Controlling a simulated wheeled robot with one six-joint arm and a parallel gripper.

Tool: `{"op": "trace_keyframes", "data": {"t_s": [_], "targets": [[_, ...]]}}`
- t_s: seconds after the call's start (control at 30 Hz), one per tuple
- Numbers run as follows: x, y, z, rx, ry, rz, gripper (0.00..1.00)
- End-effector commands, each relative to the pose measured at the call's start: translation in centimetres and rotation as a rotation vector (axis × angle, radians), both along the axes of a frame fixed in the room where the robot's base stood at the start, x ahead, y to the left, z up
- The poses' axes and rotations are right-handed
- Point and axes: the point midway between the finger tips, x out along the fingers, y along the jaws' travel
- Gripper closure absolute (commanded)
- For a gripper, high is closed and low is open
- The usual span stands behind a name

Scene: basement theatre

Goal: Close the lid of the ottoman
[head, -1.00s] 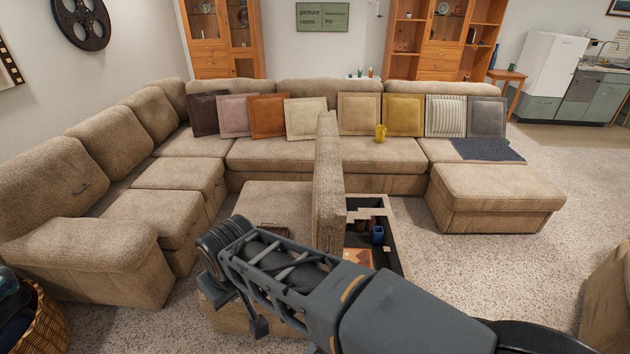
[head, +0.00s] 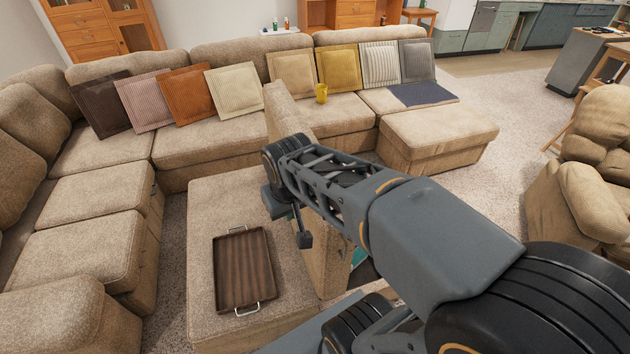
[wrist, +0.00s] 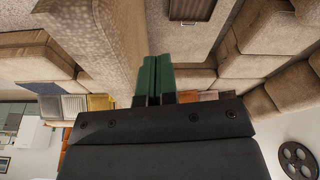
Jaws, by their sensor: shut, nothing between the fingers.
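The ottoman's lid (head: 282,105) is a thick beige slab standing up on edge, largely behind my arm. The lower, seat-like beige part (head: 208,235) lies to its left and carries a brown wooden tray (head: 245,272). The storage opening to the lid's right is mostly hidden by my arm. In the wrist view, which is upside down, the lid (wrist: 105,35) rises at the left, close beside my gripper (wrist: 157,60). My gripper's green fingers are together and empty, on the tray's side of the lid. I cannot tell whether they touch it. My arm hides them in the head view.
A chaise section (head: 440,135) stands at the right. A beige armchair (head: 580,205) is further right, with open carpet (head: 495,185) between.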

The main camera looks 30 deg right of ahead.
Motion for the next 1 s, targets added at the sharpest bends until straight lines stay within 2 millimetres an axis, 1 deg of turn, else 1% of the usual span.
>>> {"op": "trace_keyframes", "data": {"t_s": [0.03, 0.2, 0.3, 0.43, 0.5, 0.6, 0.73, 0.87, 1.0], "targets": [[1.7, -0.3, 1.0, -0.013, 0.037, -0.019, 1.00], [6.8, -1.8, 1.5, -0.066, 0.134, -0.095, 1.00], [9.4, -2.7, 1.1, -0.095, 0.181, -0.136, 1.00], [11.7, -3.6, 0.4, -0.125, 0.226, -0.177, 1.00], [12.6, -3.9, -0.1, -0.138, 0.242, -0.189, 1.00], [13.3, -4.1, -0.7, -0.149, 0.256, -0.201, 1.00], [13.5, -4.4, -2.2, -0.154, 0.264, -0.205, 1.00], [13.4, -4.9, -4.3, -0.155, 0.265, -0.204, 1.00], [13.3, -5.3, -7.0, -0.153, 0.265, -0.203, 1.00]]}}
